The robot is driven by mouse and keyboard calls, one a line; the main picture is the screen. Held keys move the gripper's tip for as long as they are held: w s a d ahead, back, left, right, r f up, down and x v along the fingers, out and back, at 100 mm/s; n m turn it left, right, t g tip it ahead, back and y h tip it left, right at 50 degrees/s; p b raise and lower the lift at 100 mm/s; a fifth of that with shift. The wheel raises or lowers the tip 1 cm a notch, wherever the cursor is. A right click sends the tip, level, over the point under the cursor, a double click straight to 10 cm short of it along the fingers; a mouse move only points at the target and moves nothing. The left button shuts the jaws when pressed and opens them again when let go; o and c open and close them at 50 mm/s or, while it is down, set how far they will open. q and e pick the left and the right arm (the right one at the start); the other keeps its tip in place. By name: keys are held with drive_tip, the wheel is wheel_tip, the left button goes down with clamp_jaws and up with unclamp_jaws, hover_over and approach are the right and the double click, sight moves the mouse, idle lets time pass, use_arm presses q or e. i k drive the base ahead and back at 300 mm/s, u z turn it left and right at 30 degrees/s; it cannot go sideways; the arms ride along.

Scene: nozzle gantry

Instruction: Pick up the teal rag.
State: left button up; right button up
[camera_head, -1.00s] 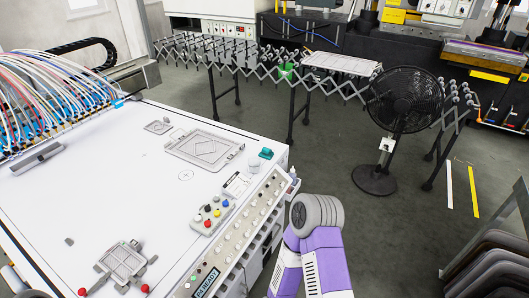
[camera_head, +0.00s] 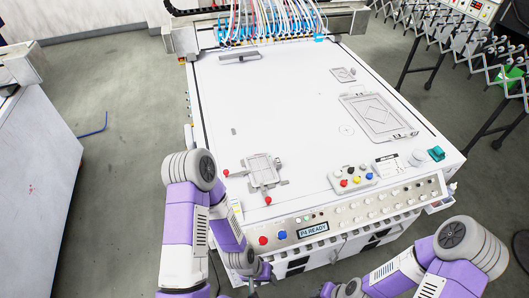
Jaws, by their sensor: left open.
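The teal rag (camera_head: 436,153) is a small bundle on the right front corner of the white machine table (camera_head: 290,110), beside a pale round jar (camera_head: 417,158). My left gripper (camera_head: 258,274) is low in front of the control panel, open and well to the left of the rag. My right gripper (camera_head: 340,289) is at the bottom edge, partly cut off, and its jaws cannot be made out. Neither gripper is near the rag.
A control panel (camera_head: 330,218) with knobs runs along the table's front edge. A button box (camera_head: 352,179), a framed plate (camera_head: 378,117) and a small fixture (camera_head: 263,171) sit on the table. Hoses (camera_head: 265,18) cross the back. The table's middle is mostly bare.

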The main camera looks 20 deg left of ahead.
sight(438, 153)
drive_tip(key=z, duration=2.05)
drive_tip(key=i, duration=2.2)
drive_tip(key=u, duration=2.4)
